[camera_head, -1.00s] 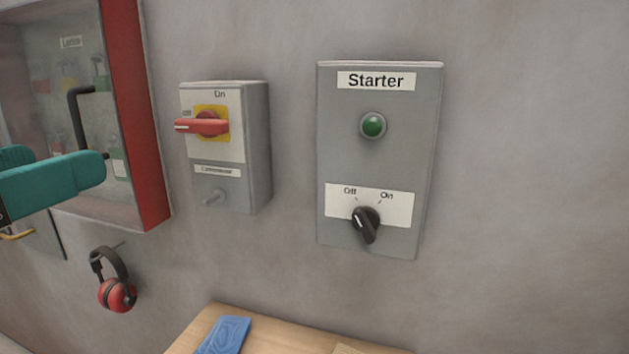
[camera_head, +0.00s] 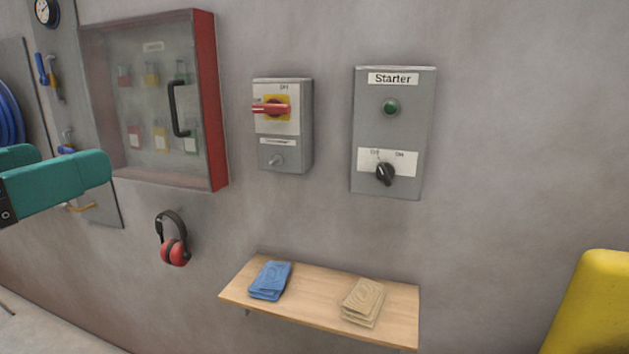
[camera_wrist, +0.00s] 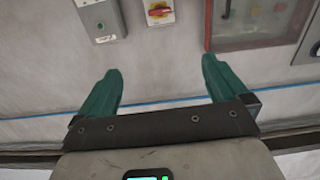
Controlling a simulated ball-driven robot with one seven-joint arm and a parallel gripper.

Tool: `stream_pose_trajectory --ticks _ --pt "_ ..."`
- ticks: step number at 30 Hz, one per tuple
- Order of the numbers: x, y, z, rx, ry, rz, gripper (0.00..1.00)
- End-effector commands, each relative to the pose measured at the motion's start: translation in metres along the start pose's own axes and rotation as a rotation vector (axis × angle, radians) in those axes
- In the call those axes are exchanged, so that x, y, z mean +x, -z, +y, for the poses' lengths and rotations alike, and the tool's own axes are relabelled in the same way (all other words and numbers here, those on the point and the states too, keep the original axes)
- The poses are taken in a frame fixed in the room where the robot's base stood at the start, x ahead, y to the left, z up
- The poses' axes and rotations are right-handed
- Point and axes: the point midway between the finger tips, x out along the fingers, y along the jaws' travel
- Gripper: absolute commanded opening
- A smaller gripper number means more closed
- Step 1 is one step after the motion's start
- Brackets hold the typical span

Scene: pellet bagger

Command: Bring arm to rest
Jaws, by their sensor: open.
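My gripper (camera_wrist: 161,70) has two teal fingers spread wide apart with nothing between them in the wrist view. In the head view its fingers (camera_head: 76,162) enter from the left edge, in front of the wall and the red-framed cabinet. The rest of the arm is out of view.
On the wall are a glass-fronted cabinet (camera_head: 213,110), a red-handled switch box (camera_head: 298,140), a Starter box (camera_head: 362,120) and ear defenders (camera_head: 174,250). A wooden shelf (camera_head: 315,300) holds blue cloths (camera_head: 270,280) and beige cloths (camera_head: 363,300). Something yellow (camera_head: 595,305) stands at right.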

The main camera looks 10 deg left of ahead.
Motion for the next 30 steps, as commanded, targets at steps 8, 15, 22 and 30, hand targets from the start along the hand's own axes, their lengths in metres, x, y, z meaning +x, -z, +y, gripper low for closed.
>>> stream_pose_trajectory --ticks 8,15,22,30 --pt "0.028 -0.033 0.013 -0.043 -0.014 -0.054 1.00" --pt "0.062 -0.077 0.033 -0.097 -0.030 -0.129 1.00" --pt "0.109 -0.148 0.075 -0.174 -0.055 -0.256 1.00" --pt "0.167 -0.281 0.185 -0.280 -0.094 -0.520 1.00"
